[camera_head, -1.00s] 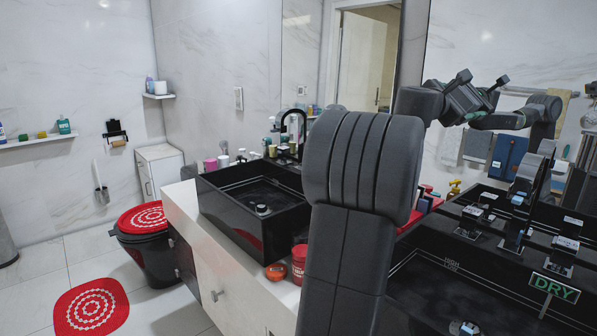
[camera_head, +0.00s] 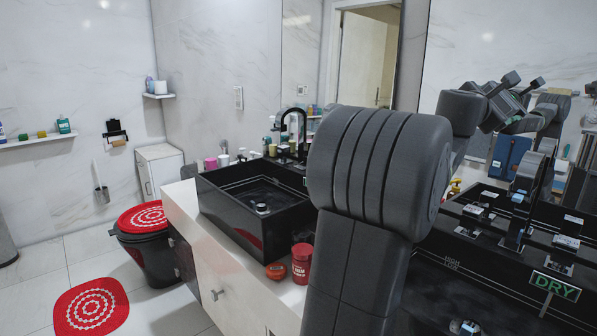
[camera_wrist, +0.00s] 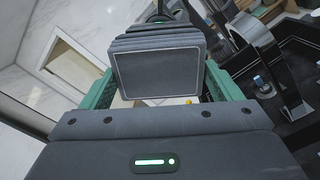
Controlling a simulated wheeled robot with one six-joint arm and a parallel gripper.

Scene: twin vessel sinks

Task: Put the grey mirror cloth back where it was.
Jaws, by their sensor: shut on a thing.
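The grey mirror cloth (camera_wrist: 160,75) shows in the wrist view as a thick folded grey block with a paler edge line. It sits between the two green fingers of my gripper (camera_wrist: 160,88), which is shut on it. The cloth hides most of what lies straight ahead. In the head view my gripper end (camera_head: 508,98) is up at the right, in front of the mirror and above the right sink. The cloth cannot be made out in the head view.
The right black sink (camera_head: 440,285) carries a DRY sign (camera_head: 555,287) and a tall tap (camera_head: 520,205). The left black sink (camera_head: 250,225) has a red jar (camera_head: 302,263) beside it. The mirror (camera_head: 455,50) reflects my arm and a blue towel.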

